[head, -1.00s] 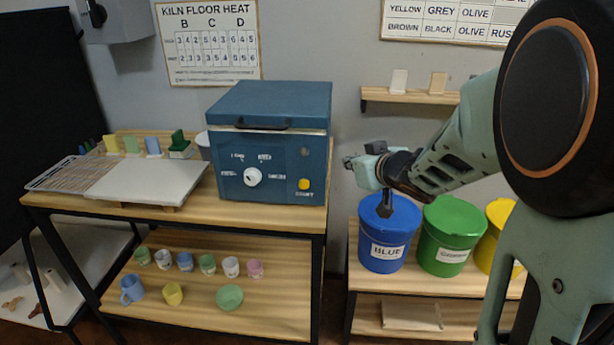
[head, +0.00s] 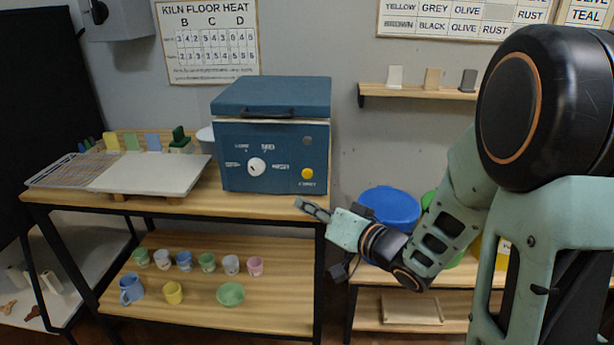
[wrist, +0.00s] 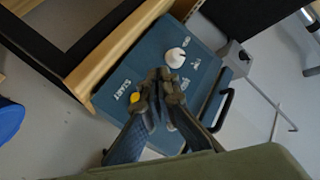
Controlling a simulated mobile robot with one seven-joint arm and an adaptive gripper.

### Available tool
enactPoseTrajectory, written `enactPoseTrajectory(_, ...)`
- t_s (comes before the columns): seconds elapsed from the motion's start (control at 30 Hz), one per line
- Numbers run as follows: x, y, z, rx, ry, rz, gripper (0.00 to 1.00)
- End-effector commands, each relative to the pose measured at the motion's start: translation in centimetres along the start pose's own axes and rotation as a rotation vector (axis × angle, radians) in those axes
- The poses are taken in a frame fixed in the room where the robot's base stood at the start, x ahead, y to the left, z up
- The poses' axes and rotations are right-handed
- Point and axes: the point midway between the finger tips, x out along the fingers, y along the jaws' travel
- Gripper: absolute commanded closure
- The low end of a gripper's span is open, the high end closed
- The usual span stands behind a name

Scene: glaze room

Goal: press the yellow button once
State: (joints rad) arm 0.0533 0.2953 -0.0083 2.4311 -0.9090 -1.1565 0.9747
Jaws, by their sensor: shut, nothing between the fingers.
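The blue kiln (head: 270,140) stands on the wooden table with its lid down. The yellow button (head: 307,174) is at the lower right of its front panel, above a small label. A white dial (head: 256,165) is left of it. My gripper (head: 300,202) is shut and empty, in front of the panel and a little below the button, apart from it in the head view. In the wrist view the shut fingertips (wrist: 162,76) overlap the panel between the white dial (wrist: 175,58) and the yellow button (wrist: 135,97), which is close beside the fingers.
A blue-lidded bin (head: 390,207) stands on the right bench behind my arm. A white slab (head: 150,174) and a wire rack (head: 70,170) lie left of the kiln. Several cups and bowls stand on the lower shelf (head: 200,308).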

Motion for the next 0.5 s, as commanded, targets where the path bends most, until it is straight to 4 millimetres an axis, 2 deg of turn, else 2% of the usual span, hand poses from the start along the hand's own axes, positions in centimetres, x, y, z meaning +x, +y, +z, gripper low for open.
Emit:
enactPoseTrajectory(0.17, 0.5, 0.4, -0.4, -0.001, -0.001, 0.001, 1.0)
enactPoseTrajectory(0.5, 3.7, 2.7, -2.7, -0.002, 0.0, 0.001, 1.0)
